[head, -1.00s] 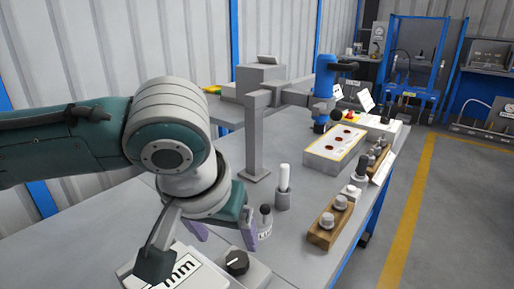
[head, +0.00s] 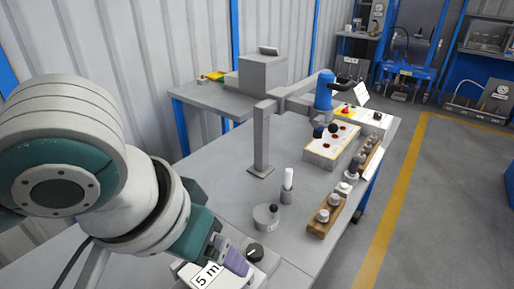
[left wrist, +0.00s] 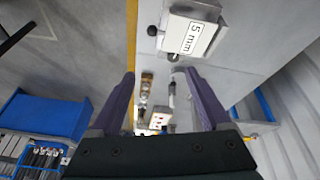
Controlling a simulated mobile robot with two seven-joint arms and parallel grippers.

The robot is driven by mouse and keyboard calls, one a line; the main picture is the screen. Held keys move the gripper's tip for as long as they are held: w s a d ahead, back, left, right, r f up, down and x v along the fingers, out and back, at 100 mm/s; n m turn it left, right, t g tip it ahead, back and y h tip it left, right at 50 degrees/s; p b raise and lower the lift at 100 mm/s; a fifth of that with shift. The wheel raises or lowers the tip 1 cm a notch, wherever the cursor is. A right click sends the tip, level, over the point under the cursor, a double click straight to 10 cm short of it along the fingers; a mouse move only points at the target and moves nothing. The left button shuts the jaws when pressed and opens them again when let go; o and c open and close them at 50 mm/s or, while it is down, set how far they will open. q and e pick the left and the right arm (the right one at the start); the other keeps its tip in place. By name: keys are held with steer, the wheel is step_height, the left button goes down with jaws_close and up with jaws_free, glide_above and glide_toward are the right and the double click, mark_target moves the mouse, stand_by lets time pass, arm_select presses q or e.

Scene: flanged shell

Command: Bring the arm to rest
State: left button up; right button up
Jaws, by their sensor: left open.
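My left arm comes in from the left and fills the lower left of the head view. Its gripper (head: 232,262) has purple fingers and hangs at the near edge of the bench, close to a white box labelled 5 mm (head: 205,278). In the left wrist view, the fingers of the left gripper (left wrist: 160,76) are spread apart with nothing between them. The 5 mm box (left wrist: 190,36) lies beyond the fingertips there, apart from them. My right gripper is in neither view.
The grey bench (head: 218,185) carries a round grey pot (head: 266,217), a white-topped cylinder (head: 288,186), a wooden block with knobs (head: 325,218), a grey post (head: 261,140) and a white box with red spots (head: 331,147). Open floor (head: 450,200) lies to the right.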

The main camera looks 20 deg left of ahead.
arm_select(q)
steer(key=shift+s+r, duration=0.25)
steer(key=shift+r, duration=0.1)
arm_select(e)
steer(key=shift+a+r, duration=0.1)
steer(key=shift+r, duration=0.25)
